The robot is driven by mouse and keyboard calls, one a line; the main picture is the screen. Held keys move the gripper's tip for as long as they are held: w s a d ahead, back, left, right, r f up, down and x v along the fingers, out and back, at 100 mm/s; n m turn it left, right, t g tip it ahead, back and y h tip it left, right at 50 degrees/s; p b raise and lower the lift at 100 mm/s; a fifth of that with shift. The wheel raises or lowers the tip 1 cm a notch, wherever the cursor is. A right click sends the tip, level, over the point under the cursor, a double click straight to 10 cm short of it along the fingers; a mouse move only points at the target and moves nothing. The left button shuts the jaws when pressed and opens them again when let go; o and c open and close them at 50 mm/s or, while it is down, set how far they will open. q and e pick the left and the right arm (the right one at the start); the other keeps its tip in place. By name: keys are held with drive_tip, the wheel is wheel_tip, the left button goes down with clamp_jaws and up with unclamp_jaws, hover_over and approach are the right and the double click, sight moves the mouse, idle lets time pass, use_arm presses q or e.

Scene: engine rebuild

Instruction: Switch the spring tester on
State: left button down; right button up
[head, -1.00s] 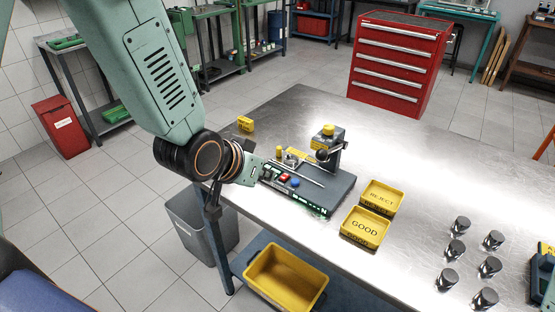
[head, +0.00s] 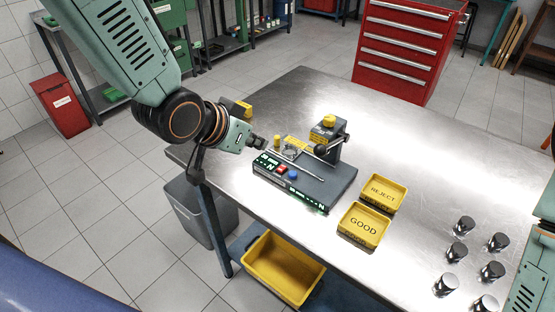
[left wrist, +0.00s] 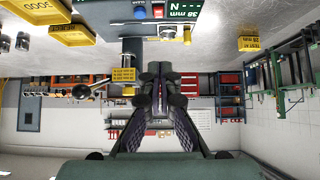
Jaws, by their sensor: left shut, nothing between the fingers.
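The spring tester (head: 325,185) stands on the steel bench, a dark grey base with a column and a yellow knob at its back. Its front panel has green-lit displays, a red button (head: 281,170) and a blue button (head: 293,175). The buttons also show upside down at the top of the left wrist view, the red one (left wrist: 158,11) beside the blue one (left wrist: 139,12). My left gripper (head: 261,144) is shut and empty, near the tester's left end, behind the panel and apart from the red button. My right gripper is out of view.
The yellow REJECT tray (head: 382,191) and GOOD tray (head: 362,227) stand right of the tester. Several metal cylinders (head: 456,252) stand at the right. A small yellow block (head: 243,108) is behind my left wrist. The bench's middle is clear.

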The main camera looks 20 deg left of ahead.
use_arm(q)
hover_over(280, 170)
wheel_tip(280, 170, down, 8)
drive_tip(key=shift+r, duration=0.25)
drive_tip(key=shift+s+f+b, duration=0.25)
drive_tip(key=shift+f+b, duration=0.05)
drive_tip(key=shift+f, duration=0.8)
drive_tip(key=shift+w+a+f, duration=0.1)
drive_tip(key=shift+a+f, duration=0.15)
drive_tip(key=shift+f, duration=0.45)
drive_tip(key=shift+d, duration=0.1)
drive_tip(key=shift+d, duration=0.1)
drive_tip(key=shift+r, duration=0.1)
